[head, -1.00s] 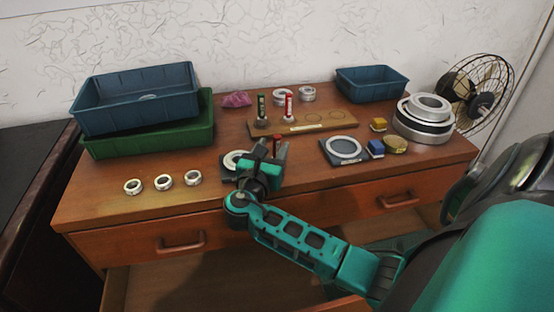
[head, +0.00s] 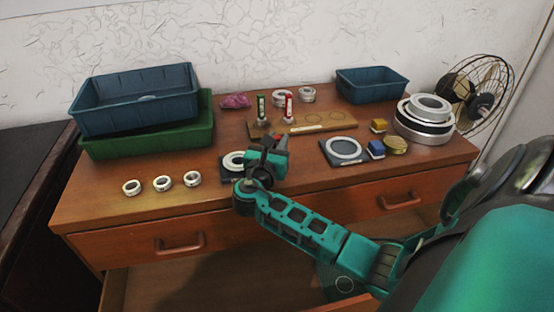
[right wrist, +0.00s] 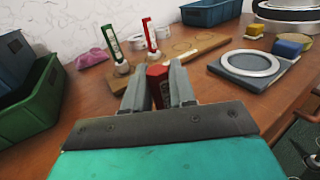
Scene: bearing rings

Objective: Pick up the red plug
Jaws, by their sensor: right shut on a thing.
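The red plug (right wrist: 157,82) is a dark red piece with an angular top, standing between the two grey fingers in the right wrist view. In the head view only a small red bit (head: 278,138) of it shows beside my gripper. My right gripper (head: 270,145) is shut on the plug, above the front middle of the table. The fingers hide its lower part, so I cannot tell whether it touches the table. My left gripper is not in view.
Behind the gripper, a wooden board (head: 322,127) carries a green-tagged (head: 261,107) and a red-tagged upright piece (head: 289,107). A dark plate with a ring (head: 232,161) lies just left, another plate (head: 330,158) right. Several rings (head: 163,183) lie front left.

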